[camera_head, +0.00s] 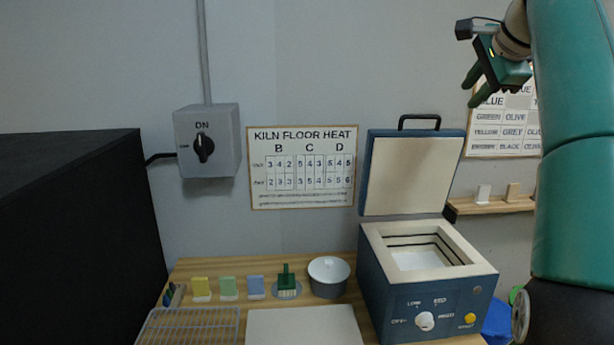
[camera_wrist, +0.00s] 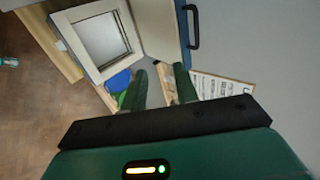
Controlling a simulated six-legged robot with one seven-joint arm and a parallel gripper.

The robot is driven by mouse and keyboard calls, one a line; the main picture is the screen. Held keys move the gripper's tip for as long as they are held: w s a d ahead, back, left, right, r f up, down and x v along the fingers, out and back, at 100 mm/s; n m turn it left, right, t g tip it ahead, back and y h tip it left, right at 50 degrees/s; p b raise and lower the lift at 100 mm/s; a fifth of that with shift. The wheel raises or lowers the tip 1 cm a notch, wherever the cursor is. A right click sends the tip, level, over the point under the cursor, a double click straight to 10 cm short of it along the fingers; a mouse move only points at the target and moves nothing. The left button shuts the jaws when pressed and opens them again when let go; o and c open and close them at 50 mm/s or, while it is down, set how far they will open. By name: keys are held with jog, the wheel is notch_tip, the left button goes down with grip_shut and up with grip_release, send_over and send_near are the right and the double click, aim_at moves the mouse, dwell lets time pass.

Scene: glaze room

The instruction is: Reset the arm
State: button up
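My gripper (camera_head: 477,86) is raised at the upper right in the head view, in front of the wall and above and to the right of the kiln's open lid. Its two green fingers are apart with nothing between them. In the wrist view the fingers (camera_wrist: 160,88) also stand apart and empty. My green arm fills the right edge of the head view.
An open blue kiln (camera_head: 376,294) stands on the wooden table. Coloured tiles (camera_head: 228,288), a grey pot (camera_head: 329,280), a white board (camera_head: 300,326) and a wire rack (camera_head: 190,326) share it. A wall switch (camera_head: 205,145) and black block (camera_head: 70,240) are left.

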jog(key=s+a+f+n+g, duration=0.1)
jog(key=s+a+f+n, duration=0.4)
jog(key=s+f, duration=0.5)
jog(key=s+a+f+n+g, duration=0.1)
jog(key=s+a+f+n, duration=0.4)
jog(key=s+f, duration=0.5)
jog(key=s+a+f+n+g, duration=0.1)
jog(key=s+a+f+n, duration=0.4)
jog(key=s+f, duration=0.5)
notch_tip(320, 180, down, 10)
jog(key=shift+s+a+r+n+g+h, duration=0.15)
jog(key=shift+s+n+g+h, duration=0.25)
jog(key=shift+n, duration=0.6)
